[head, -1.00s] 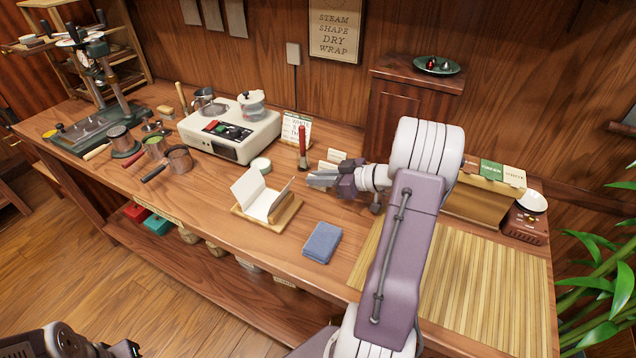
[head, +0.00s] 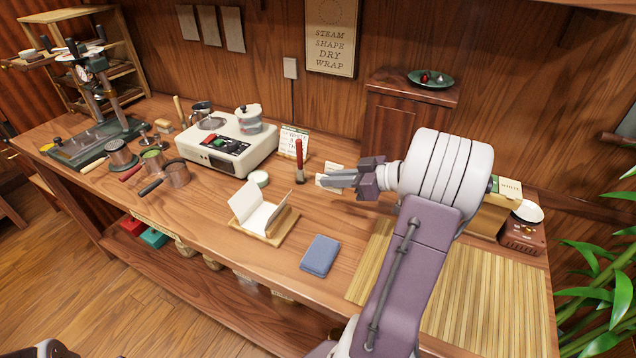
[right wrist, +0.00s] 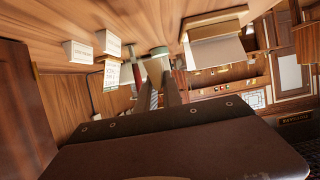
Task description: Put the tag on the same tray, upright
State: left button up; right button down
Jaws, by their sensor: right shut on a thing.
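My right gripper (head: 332,181) is above the back of the table, near the small white cards. It is shut; in the right wrist view its fingers (right wrist: 163,92) are close together. The tag between them is too hidden to make out. The wooden tray (head: 281,229) stands to the lower left of the gripper, with an open white wrapper (head: 262,213) on it. The tray also shows upside down in the right wrist view (right wrist: 222,57). Two white cards (right wrist: 77,53) stand apart from the fingers there.
A blue cloth (head: 320,255) and a bamboo mat (head: 490,290) lie nearer. A lettered sign (head: 293,143) and the steamer (head: 225,145) stand behind.

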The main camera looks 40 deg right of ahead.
jog(key=s+d+r, duration=0.1)
jog(key=s+r, duration=0.2)
jog(key=s, duration=0.3)
jog(key=shift+d+r, duration=0.2)
jog(key=shift+r, duration=0.1)
